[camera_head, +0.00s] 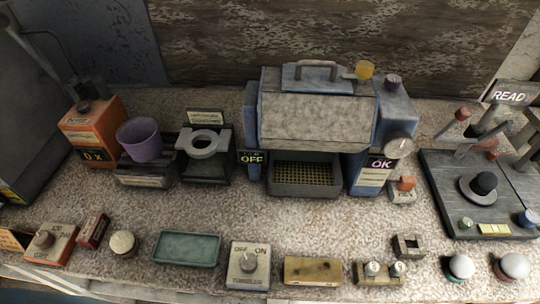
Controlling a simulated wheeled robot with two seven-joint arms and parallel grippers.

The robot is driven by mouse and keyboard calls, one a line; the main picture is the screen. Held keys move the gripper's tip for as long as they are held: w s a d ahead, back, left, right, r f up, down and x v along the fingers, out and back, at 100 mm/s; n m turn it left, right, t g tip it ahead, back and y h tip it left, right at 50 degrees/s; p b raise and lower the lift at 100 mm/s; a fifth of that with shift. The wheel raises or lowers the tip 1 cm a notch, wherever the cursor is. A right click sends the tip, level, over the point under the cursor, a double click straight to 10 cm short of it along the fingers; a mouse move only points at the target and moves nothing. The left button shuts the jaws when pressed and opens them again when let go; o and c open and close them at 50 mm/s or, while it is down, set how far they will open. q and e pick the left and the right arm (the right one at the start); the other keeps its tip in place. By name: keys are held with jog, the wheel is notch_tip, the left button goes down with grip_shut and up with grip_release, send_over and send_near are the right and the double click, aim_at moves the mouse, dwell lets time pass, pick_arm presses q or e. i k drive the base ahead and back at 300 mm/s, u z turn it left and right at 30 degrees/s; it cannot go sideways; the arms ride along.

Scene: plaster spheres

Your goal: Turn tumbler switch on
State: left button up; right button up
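The way the knob points is too small to tell surely. Behind it stands a large grey and blue machine (315,115) with a handle on its lid. Neither gripper shows in the head view.
A green tray (187,249) lies left of the knob box and a yellowish block (312,270) lies close on its right. An orange box with a knob (50,243) stands at the front left. A dark panel (450,205) is at the right. Speckled bench lies clear behind the front row.

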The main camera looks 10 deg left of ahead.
aim_at(248, 262)
jog(key=k, duration=1.05)
jog(key=u, duration=0.4)
jog(key=i, duration=0.6)
jog(key=z, duration=0.2)
jog(key=k, duration=0.25)
jog(key=u, duration=0.6)
